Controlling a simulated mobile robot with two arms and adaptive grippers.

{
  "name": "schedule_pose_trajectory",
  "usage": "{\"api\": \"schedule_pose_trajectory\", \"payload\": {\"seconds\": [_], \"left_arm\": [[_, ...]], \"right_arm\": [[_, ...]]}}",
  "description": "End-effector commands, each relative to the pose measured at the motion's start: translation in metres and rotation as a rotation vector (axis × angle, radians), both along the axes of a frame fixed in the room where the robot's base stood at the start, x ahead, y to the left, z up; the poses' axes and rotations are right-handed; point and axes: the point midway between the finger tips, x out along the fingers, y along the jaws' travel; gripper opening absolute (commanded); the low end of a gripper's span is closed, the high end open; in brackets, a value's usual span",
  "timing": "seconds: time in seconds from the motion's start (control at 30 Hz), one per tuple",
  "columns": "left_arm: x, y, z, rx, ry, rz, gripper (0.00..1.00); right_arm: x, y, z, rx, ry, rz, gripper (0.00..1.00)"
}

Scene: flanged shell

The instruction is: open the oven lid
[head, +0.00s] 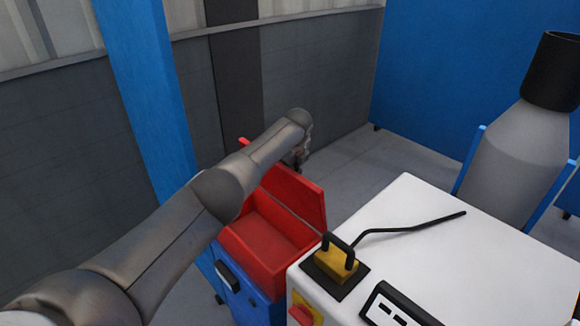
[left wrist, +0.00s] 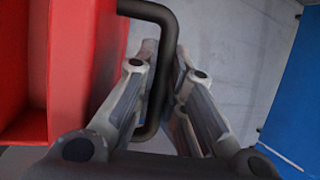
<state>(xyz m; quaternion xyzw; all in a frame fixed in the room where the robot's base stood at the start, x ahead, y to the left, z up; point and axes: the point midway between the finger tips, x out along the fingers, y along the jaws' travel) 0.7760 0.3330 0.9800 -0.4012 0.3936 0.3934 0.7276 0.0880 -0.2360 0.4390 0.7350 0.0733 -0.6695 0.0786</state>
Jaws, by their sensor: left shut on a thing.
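The oven is a blue box (head: 243,290) with a red inside (head: 262,240), left of the white machine. Its red lid (head: 300,195) stands raised at the far side, so the inside shows. In the left wrist view the red lid (left wrist: 85,70) fills the left, with a black bent handle (left wrist: 168,35) beside it. My left gripper (left wrist: 163,65) is shut on the handle, one finger on each side of it. In the head view my left gripper (head: 303,155) is beyond the lid's upper edge, partly hidden. My right gripper is not in view.
A white machine (head: 420,225) with a yellow block (head: 336,265) and black lever stands close on the right. A grey tapered vessel (head: 515,160) stands behind it. A blue post (head: 150,90) and grey wall are on the left. Grey floor (head: 375,160) lies open behind the lid.

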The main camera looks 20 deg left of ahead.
Motion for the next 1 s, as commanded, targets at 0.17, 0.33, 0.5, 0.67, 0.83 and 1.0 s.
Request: {"api": "schedule_pose_trajectory", "payload": {"seconds": [0.17,0.33,0.5,0.67,0.83,1.0], "left_arm": [[0.001,-0.001,0.002,-0.002,-0.003,-0.002,0.00],[0.001,-0.001,0.001,-0.002,-0.002,-0.001,0.27],[0.000,0.000,0.001,-0.002,-0.001,0.000,0.34],[0.000,0.000,0.000,-0.002,-0.001,0.000,0.34],[-0.001,-0.001,0.002,-0.002,-0.001,0.000,0.34],[-0.004,-0.003,0.011,-0.001,-0.001,-0.001,0.34]], "right_arm": [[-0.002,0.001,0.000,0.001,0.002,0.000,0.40],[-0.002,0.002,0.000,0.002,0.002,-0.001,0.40],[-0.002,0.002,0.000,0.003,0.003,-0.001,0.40],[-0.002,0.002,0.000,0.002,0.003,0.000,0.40],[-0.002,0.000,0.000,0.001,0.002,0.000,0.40],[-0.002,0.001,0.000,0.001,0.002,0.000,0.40]]}}
